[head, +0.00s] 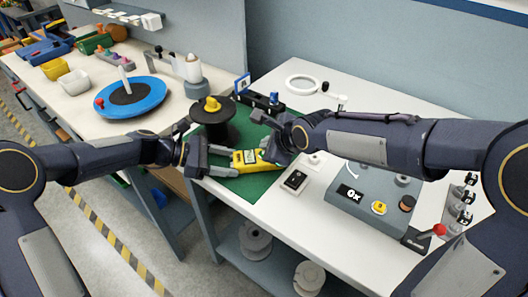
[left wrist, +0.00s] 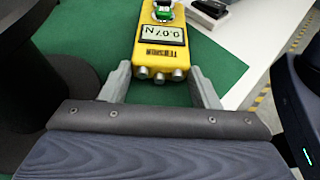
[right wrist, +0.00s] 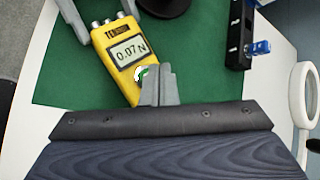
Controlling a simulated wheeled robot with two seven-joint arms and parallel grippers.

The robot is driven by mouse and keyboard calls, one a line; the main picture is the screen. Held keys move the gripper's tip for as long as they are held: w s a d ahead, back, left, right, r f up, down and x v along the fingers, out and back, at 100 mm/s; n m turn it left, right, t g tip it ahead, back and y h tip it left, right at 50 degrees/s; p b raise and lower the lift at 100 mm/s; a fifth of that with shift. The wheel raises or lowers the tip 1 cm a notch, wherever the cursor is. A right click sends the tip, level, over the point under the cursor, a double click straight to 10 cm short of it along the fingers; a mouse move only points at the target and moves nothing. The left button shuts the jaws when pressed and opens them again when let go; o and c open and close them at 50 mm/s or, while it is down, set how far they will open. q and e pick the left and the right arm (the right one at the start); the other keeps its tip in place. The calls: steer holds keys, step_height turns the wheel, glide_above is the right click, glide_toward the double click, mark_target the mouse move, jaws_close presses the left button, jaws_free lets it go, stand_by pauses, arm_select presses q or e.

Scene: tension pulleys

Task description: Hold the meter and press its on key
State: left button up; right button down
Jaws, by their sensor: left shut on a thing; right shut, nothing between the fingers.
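The yellow meter (head: 244,165) is over the green mat on the right table. Its lit display (right wrist: 129,52) reads 0.07 N, and small metal rollers show at its end in the left wrist view (left wrist: 159,75). My left gripper (head: 219,161) is shut on the meter's roller end, one finger on each side. My right gripper (right wrist: 158,84) is shut and empty, its fingertips at the green key (right wrist: 144,72) below the display. The fingers partly cover the key, and I cannot tell whether they press it.
A dark spool with a yellow top (head: 213,122) stands just behind the meter. A small black-and-white box (head: 295,180) and a grey device (head: 345,205) are to the right. A white ring (head: 301,84) lies farther back. A blue turntable (head: 150,100) is on the left bench.

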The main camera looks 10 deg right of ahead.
steer(key=shift+r, duration=0.15)
step_height(320, 180, up, 5)
steer(key=shift+f, duration=0.1)
stand_by(0.6)
stand_by(0.5)
arm_select(q)
steer(key=o, duration=1.3)
